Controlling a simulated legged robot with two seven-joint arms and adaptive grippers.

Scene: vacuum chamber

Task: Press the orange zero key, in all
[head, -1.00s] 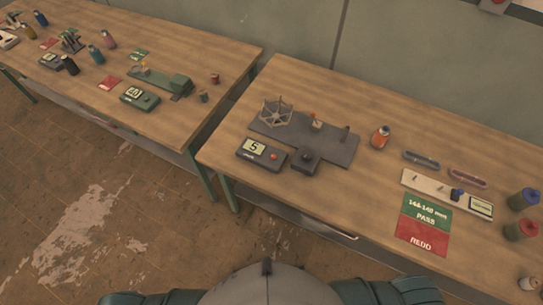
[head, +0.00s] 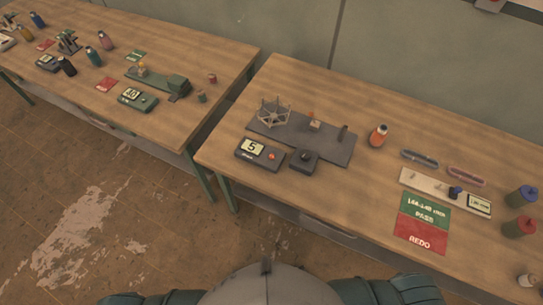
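The orange zero key (head: 271,156) is a small round button on the right part of a dark grey counter box (head: 245,160). The box's pale display (head: 253,146) reads 5. The box sits near the front edge of the right table, in front of a grey plate (head: 330,146) that carries a spoked wheel (head: 273,112). A dark box with a round black knob (head: 304,157) sits just right of the counter. Neither of my grippers is in view, and nothing touches the key.
The left table (head: 200,60) holds another counter (head: 137,98). A floor gap separates the tables.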

